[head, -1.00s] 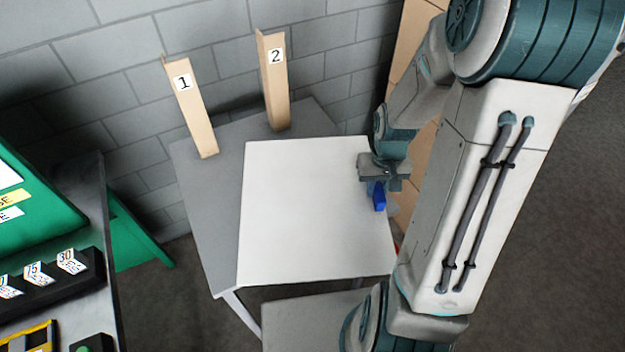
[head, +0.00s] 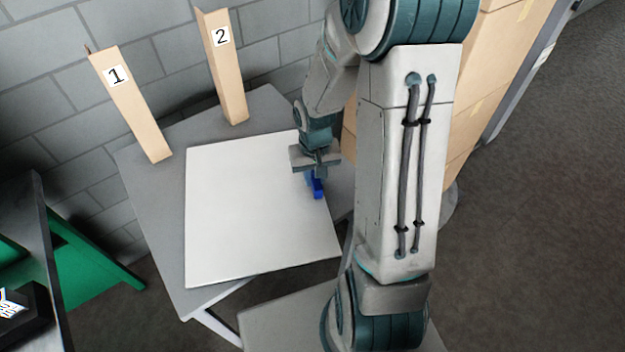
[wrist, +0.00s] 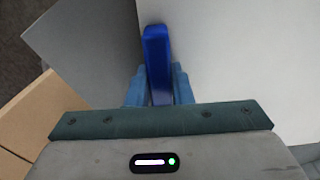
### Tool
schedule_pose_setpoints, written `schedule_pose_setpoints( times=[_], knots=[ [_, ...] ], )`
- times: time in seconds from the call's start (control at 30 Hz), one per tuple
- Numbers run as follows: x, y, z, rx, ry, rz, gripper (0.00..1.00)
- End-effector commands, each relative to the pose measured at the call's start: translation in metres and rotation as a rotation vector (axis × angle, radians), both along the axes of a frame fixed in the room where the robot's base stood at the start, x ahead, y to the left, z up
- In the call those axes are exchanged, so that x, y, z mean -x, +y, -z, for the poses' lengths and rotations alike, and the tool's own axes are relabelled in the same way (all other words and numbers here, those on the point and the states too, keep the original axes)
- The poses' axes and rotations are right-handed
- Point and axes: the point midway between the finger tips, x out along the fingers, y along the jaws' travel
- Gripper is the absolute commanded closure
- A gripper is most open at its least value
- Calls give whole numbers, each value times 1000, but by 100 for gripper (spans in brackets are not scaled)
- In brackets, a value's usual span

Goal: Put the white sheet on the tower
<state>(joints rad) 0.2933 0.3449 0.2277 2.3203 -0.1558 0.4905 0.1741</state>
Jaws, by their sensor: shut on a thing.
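A flat white sheet (head: 245,215) lies over the grey table (head: 150,195) in the head view. I cannot tell whether it rests on the top or hangs just above it. A blue handle (head: 317,187) is at its right edge. My gripper (head: 316,178) is at that edge, with its fingers on the handle. In the wrist view the blue handle (wrist: 157,60) stands between the two light-blue fingers (wrist: 158,88), with the white sheet (wrist: 235,55) to the right. Cardboard boxes (head: 480,90) are stacked behind my arm, partly hidden; I cannot tell whether they are the tower.
Wooden posts marked 1 (head: 130,105) and 2 (head: 223,70) stand at the table's back, near the grey block wall (head: 60,80). A dark bench and a green panel (head: 85,255) are at left. Open floor (head: 550,220) lies to the right.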

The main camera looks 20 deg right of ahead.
Motion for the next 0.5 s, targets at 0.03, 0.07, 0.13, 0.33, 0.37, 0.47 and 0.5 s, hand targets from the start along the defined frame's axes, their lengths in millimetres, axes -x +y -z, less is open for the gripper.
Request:
schedule_pose_setpoints(
  times=[0.03,0.07,0.13,0.33,0.37,0.47,0.5],
  knots=[
    [0,0,2,0,-1,-1,100],
    [0,0,1,0,-1,-1,100],
    [0,1,0,0,-1,-2,100],
    [0,1,4,0,-1,-3,100],
    [0,1,5,0,-1,-3,100],
    [0,2,3,0,-1,-3,58],
    [0,2,3,0,-1,-3,58]
  ],
)
